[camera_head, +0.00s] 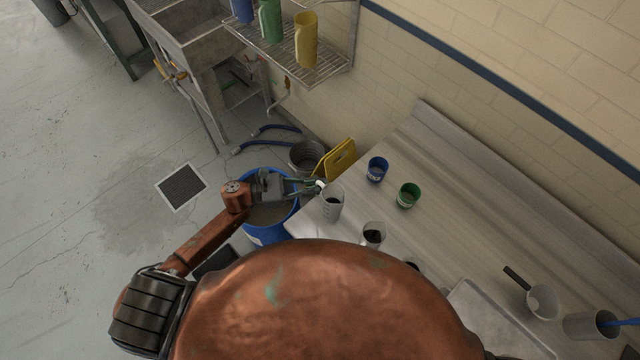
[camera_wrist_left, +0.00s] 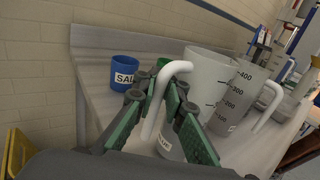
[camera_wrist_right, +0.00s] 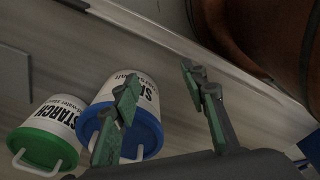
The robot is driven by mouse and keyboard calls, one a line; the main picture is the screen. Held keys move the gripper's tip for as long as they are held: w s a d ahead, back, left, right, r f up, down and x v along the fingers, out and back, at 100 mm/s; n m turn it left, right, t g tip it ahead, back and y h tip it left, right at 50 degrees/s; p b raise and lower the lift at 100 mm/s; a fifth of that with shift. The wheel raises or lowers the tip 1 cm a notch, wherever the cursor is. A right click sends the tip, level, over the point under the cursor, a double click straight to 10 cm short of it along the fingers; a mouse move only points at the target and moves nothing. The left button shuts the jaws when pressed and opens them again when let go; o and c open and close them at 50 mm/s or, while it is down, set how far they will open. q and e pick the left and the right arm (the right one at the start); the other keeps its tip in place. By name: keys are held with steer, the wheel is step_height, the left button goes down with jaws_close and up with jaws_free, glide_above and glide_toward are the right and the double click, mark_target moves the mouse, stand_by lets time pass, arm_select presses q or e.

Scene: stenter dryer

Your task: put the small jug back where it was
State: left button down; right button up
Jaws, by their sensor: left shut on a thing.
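In the left wrist view the white handle (camera_wrist_left: 172,80) passes between the fingertips (camera_wrist_left: 160,98), and the jug's pale body (camera_wrist_left: 205,72) shows behind.
On the steel table (camera_head: 460,220) stand a blue salt cup (camera_head: 376,169), a green cup (camera_head: 408,195), another jug (camera_head: 373,234) close by and a handled pot (camera_head: 541,301). A blue drum (camera_head: 268,222) stands below the left arm. A blue-lidded tub (camera_wrist_right: 125,115) and green-lidded tub (camera_wrist_right: 50,137) are near the right gripper.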

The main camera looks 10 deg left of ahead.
arm_select(q)
steer(key=shift+w+f, duration=0.1)
steer(key=shift+f, duration=0.3)
steer(key=c, duration=2.5)
jaws_free()
steer(key=shift+f, duration=0.15)
steer(key=shift+o, duration=0.6)
steer(key=o, duration=0.3)
steer(key=shift+o, duration=0.3)
arm_select(e)
steer(key=shift+s+a+f, duration=0.1)
steer(key=shift+s+a, duration=0.05)
steer(key=shift+s, duration=0.25)
